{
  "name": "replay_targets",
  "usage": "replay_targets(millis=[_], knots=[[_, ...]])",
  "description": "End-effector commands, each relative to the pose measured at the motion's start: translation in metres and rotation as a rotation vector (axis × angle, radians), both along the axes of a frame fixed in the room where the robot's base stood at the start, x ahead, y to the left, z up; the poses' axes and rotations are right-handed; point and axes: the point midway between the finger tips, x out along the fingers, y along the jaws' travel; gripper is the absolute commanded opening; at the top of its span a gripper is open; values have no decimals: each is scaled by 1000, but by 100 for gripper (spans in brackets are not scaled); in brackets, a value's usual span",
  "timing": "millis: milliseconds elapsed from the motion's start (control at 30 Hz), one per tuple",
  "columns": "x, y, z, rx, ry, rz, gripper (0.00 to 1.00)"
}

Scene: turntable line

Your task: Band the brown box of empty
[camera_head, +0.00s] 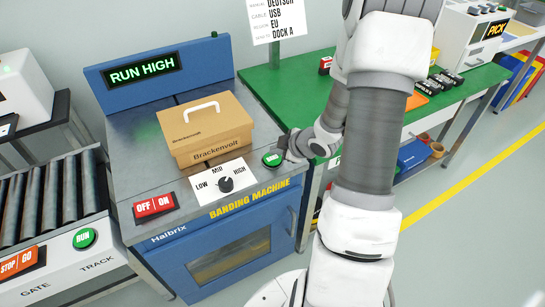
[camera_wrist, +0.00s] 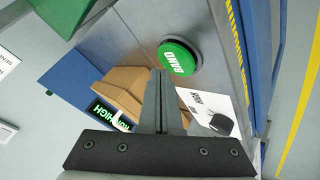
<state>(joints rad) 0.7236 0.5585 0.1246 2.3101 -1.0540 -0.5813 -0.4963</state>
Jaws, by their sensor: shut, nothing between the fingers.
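The brown box (camera_head: 205,132) with a white handle and "Brackenvolt" lettering sits on the banding machine's grey top (camera_head: 135,135). It also shows in the wrist view (camera_wrist: 124,90), partly behind my fingers. The display (camera_head: 142,70) reads "RUN HIGH". The knob (camera_head: 226,184) sits between the LOW, MID and HIGH marks. The red OFF/ON switch (camera_head: 154,206) is at the front left. The green BAND button (camera_wrist: 179,57) also shows in the head view (camera_head: 272,159). My gripper (camera_wrist: 158,78) is shut and empty, close beside the button. I cannot tell whether it touches.
A roller track (camera_head: 50,205) with a RUN button (camera_head: 84,238) and a STOP/GO switch (camera_head: 18,263) stands at the left. A green table (camera_head: 285,85) with a sign (camera_head: 277,18) stands at the right. Clear floor lies beyond my arm at the right.

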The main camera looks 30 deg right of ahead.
Motion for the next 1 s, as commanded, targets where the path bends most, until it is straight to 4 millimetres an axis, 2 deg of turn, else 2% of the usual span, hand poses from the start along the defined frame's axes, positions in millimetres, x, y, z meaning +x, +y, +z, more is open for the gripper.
replay_targets(millis=[533, 1000], knots=[[0, 0, 49, -1, 0, 1, 0], [0, 0, 50, 0, 0, 0, 0]])
